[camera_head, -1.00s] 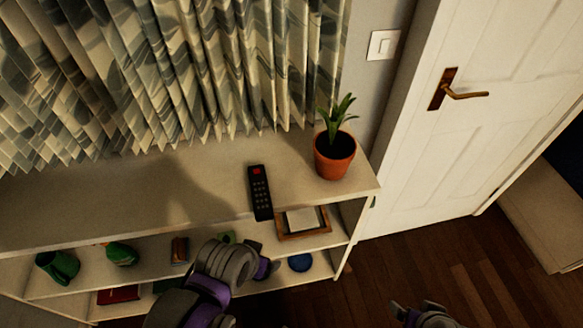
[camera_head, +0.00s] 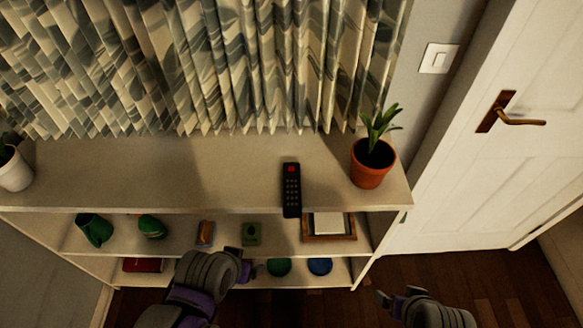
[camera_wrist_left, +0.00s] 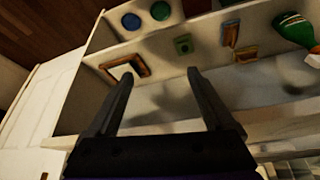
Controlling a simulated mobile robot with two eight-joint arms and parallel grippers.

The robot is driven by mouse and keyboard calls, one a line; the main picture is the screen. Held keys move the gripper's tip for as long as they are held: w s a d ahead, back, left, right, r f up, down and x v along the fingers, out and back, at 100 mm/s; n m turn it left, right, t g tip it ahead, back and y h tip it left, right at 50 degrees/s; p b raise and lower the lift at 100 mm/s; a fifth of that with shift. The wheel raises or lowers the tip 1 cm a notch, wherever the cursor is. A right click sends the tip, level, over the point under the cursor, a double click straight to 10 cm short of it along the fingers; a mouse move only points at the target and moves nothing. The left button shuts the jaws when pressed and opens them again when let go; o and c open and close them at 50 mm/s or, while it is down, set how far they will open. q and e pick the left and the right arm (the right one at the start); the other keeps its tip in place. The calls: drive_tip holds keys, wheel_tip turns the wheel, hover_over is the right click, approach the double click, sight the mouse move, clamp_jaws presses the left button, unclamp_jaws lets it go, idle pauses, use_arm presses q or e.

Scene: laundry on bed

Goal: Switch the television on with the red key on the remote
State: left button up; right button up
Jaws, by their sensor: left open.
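The black remote (camera_head: 291,193) lies on the pale top of the shelf unit, near its front edge. Its red key (camera_head: 291,169) is at the end towards the curtain. My left gripper (camera_head: 250,262) is in front of the shelves, lower and to the left of the remote, apart from it. In the left wrist view the jaws (camera_wrist_left: 160,78) are open with nothing between them, and I cannot make out the remote there. My right gripper (camera_head: 384,300) is low in front of the unit's right end; its jaws are too small to read. No television is in view.
A potted plant (camera_head: 371,165) stands right of the remote, and a white pot (camera_head: 14,168) at the far left. A wooden frame (camera_head: 330,237) and several small items are on the lower shelves. Curtains (camera_head: 240,70) hang behind.

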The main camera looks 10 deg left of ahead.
use_arm(q)
clamp_jaws()
idle(1.6)
